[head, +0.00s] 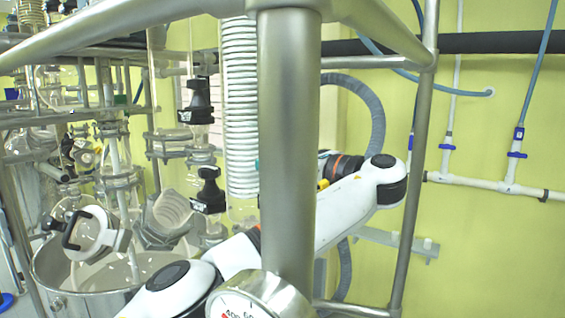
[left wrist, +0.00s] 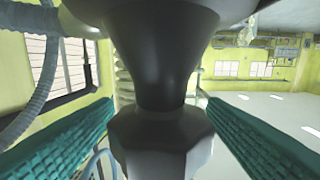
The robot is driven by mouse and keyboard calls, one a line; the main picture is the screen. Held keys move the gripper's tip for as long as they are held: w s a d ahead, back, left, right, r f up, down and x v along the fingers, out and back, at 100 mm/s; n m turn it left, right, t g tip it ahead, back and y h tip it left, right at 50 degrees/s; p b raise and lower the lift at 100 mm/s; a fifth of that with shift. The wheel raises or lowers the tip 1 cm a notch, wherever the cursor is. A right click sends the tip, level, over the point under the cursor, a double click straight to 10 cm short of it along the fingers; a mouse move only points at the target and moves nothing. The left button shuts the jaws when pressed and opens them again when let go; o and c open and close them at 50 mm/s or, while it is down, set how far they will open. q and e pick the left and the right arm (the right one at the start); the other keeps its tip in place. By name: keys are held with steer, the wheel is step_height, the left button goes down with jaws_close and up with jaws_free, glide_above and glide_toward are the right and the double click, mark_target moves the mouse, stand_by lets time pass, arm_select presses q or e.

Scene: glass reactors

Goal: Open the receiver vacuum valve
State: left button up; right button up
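In the left wrist view, a dark grey flared body with a lighter faceted knob (left wrist: 160,145) below it fills the middle; it looks like a valve handle. The teal ribbed fingers of my left gripper (left wrist: 160,120) stand wide apart on both sides of it, with visible gaps near the fingertips. In the head view my left arm reaches behind the thick steel post, which hides most of the gripper and what is between its fingers. Black-handled valves, an upper one (head: 200,101) and a lower one (head: 209,190), stand left of the post. My right gripper is not in view.
The steel post (head: 288,130) and frame rails stand in front of my arm. A pressure gauge (head: 255,300) is at the bottom. Glassware and a steel vessel (head: 75,290) crowd the left; the right is more open.

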arm_select(q)
steer(key=shift+m+t+h, duration=0.4)
steer(key=shift+t, duration=0.1)
